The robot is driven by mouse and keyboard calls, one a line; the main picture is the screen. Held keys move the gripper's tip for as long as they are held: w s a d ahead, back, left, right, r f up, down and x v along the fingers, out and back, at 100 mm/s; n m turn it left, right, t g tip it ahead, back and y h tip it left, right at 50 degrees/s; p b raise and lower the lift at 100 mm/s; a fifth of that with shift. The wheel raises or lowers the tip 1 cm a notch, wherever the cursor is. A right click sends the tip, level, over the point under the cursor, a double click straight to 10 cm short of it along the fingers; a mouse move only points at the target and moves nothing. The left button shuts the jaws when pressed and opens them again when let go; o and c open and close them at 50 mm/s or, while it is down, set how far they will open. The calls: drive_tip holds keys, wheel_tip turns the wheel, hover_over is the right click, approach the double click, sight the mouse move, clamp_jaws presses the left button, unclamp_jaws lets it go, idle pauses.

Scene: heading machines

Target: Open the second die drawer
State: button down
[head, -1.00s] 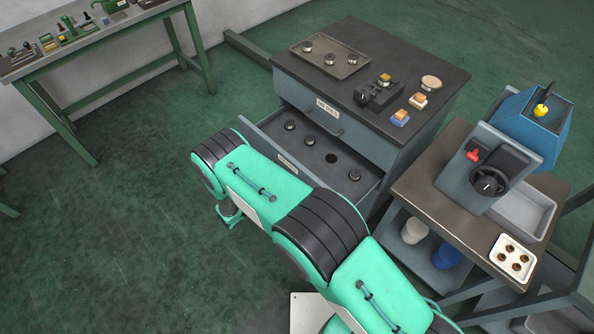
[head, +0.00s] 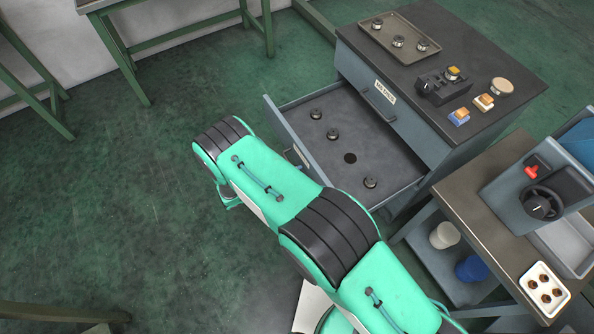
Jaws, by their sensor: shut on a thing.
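The second die drawer (head: 368,125) is pulled well out from the grey cabinet, below a shut upper drawer (head: 407,118) with a label and bar handle. Its tray holds several dark round dies, such as one at the near end (head: 370,183), and one empty round hole (head: 350,158). Its front panel (head: 283,125) shows partly, with a pale label beside my arm.
The cabinet top (head: 440,60) carries a die tray, a black switch box and buttons. A work table (head: 470,200) with a wheeled machine and a white die tray (head: 545,289) stands close at right. Green bench legs (head: 120,60) are at upper left. The floor at left is clear.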

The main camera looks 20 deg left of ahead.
drive_tip(key=c, duration=1.6)
unclamp_jaws()
drive_tip(key=shift+a, duration=0.1)
drive_tip(key=v, duration=1.2)
